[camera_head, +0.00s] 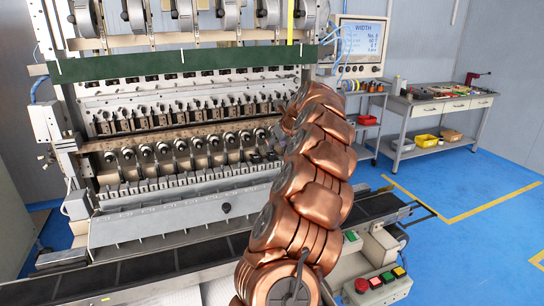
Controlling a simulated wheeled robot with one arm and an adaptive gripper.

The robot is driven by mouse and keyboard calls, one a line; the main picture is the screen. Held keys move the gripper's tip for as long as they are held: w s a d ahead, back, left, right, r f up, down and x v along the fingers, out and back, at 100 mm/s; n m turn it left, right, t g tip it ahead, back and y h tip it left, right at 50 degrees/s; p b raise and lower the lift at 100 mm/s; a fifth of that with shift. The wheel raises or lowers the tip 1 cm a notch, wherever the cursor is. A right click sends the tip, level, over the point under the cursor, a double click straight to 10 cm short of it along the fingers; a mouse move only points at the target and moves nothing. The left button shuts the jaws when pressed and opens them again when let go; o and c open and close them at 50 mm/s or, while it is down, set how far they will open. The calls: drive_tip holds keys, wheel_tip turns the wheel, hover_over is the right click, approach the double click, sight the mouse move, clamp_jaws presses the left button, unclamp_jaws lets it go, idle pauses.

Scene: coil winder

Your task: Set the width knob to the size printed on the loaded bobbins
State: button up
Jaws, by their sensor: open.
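A row of bobbins (180,147) sits on the spindles of the coil winder; any print on them is too small to read. A screen (362,42) at the upper right is headed WIDTH, with smaller lines that I cannot read surely. A small black knob (227,207) is on the winder's lower front; I cannot tell whether it is the width knob, and no scale is readable. My copper-coloured arm reaches up in front of the winder's right side. My gripper (276,138) is at its far end by the spindle row, mostly hidden, its fingers hard to make out, apparently holding nothing.
A dark conveyor belt (150,267) runs along the winder's front. A control box (378,286) with red, yellow and green buttons stands at the lower right. A workbench (440,104) with a yellow bin (426,140) is at the back right. The blue floor at the right is clear.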

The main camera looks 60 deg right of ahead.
sight(271, 154)
drive_tip(key=shift+s+f+p+x, duration=0.1)
drive_tip(key=shift+p+x, duration=0.2)
drive_tip(key=shift+x, duration=0.6)
drive_tip(key=shift+s+f+p+x, duration=0.15)
drive_tip(key=shift+p+x, duration=0.2)
drive_tip(key=shift+x, duration=0.55)
drive_tip(key=shift+s+f+p+x, duration=0.1)
drive_tip(key=shift+p+x, duration=0.2)
drive_tip(key=shift+x, duration=0.65)
drive_tip(key=shift+r, duration=0.1)
drive_tip(key=shift+c, duration=0.2)
drive_tip(key=c, duration=0.6)
